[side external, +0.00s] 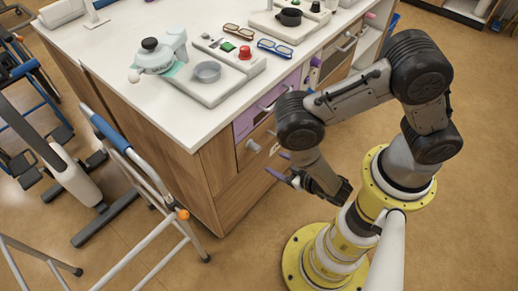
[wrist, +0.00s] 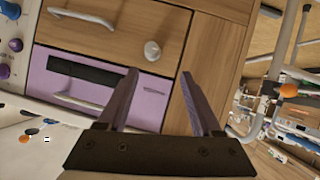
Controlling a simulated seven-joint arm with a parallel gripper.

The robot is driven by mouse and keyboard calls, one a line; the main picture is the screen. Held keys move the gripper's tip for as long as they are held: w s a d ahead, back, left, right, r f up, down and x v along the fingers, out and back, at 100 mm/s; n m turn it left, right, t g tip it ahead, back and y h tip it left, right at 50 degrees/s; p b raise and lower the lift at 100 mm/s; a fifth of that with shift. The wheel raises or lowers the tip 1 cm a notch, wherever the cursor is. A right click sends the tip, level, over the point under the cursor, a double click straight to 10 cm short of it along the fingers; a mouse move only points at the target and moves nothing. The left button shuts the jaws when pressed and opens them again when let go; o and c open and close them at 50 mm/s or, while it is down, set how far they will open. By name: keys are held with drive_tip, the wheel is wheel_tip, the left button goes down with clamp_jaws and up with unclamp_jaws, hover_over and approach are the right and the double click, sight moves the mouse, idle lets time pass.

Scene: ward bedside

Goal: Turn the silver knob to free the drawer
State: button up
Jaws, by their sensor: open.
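The silver knob (side external: 253,146) is a small round knob on the wooden drawer front below the purple drawer (side external: 243,127). In the wrist view the knob (wrist: 152,50) shows whole, just beyond the gap between my fingers. The wooden drawer (wrist: 110,42) has a pale bar handle (wrist: 82,17) and looks closed. My gripper (side external: 279,165) is open and empty, in front of the cabinet and a little right of and below the knob in the side view. In the wrist view its two purple fingers (wrist: 159,72) stand apart and do not touch the knob.
The purple drawer's bar handle (wrist: 75,103) is close by. A walker frame (side external: 125,150) stands left of the cabinet.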

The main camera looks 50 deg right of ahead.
sight(259, 149)
drive_tip(key=shift+n+t, duration=0.5)
drive_tip(key=shift+n, duration=0.1)
drive_tip(key=x, duration=0.4)
drive_tip(key=d+x, duration=0.1)
drive_tip(key=x, duration=0.6)
drive_tip(key=shift+w+d+f, duration=0.1)
drive_tip(key=shift+d+f, duration=0.3)
drive_tip(key=shift+f, duration=0.15)
drive_tip(key=shift+c, duration=0.3)
clamp_jaws()
